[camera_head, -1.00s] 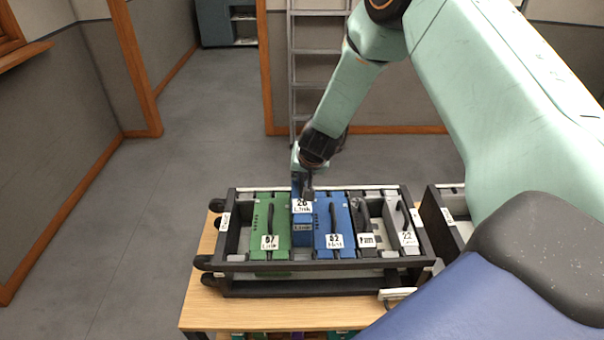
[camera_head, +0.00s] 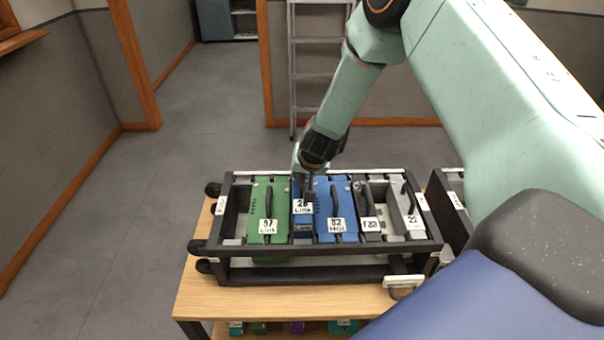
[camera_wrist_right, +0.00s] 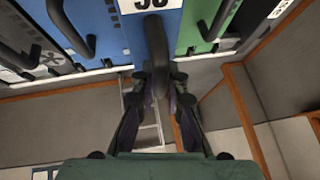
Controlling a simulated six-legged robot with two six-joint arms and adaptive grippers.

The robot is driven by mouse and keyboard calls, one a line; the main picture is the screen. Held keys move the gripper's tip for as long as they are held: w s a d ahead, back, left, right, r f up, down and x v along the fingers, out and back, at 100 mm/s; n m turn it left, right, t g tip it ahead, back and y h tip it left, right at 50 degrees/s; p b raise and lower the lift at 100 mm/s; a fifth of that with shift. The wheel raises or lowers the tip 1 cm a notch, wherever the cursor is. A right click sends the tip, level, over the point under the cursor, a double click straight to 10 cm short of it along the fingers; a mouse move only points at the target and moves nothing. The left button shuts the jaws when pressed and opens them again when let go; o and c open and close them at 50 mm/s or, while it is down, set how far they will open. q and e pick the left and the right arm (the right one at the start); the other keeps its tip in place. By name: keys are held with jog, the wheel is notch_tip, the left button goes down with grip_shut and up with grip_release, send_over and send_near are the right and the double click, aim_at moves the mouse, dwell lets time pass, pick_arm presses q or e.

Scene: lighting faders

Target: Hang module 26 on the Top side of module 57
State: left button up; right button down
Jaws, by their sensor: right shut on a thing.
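Module 26 (camera_head: 303,220) is a blue block with a white label, in the gap between a green module (camera_head: 270,195) and the blue module 82 (camera_head: 335,205). The green module's label ends in 7; its first digit is hard to read, so I cannot tell whether it is module 57. My right gripper (camera_head: 309,192) is above module 26, at its far end, shut on its black handle. In the right wrist view the handle (camera_wrist_right: 158,55) runs between the fingers (camera_wrist_right: 158,100). Whether module 26 rests on the rack or hangs is hidden. My left gripper is out of view.
A black rack (camera_head: 325,250) holds the modules on a wooden table (camera_head: 240,300). A dark module and the grey module 22 (camera_head: 405,200) stand at its right. A second rack (camera_head: 447,200) is close on the right. A ladder (camera_head: 315,70) stands behind.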

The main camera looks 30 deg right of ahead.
jog(key=shift+f+b, duration=0.5)
jog(key=shift+f, duration=0.1)
notch_tip(320, 180, down, 3)
jog(key=shift+w+r+b, duration=0.15)
jog(key=shift+r+b, duration=0.05)
jog(key=shift+b, duration=0.85)
jog(key=shift+f+b, duration=0.25)
jog(key=shift+b, duration=0.05)
jog(key=shift+a, duration=0.1)
jog(key=shift+f+b, duration=1.05)
jog(key=shift+f, duration=0.3)
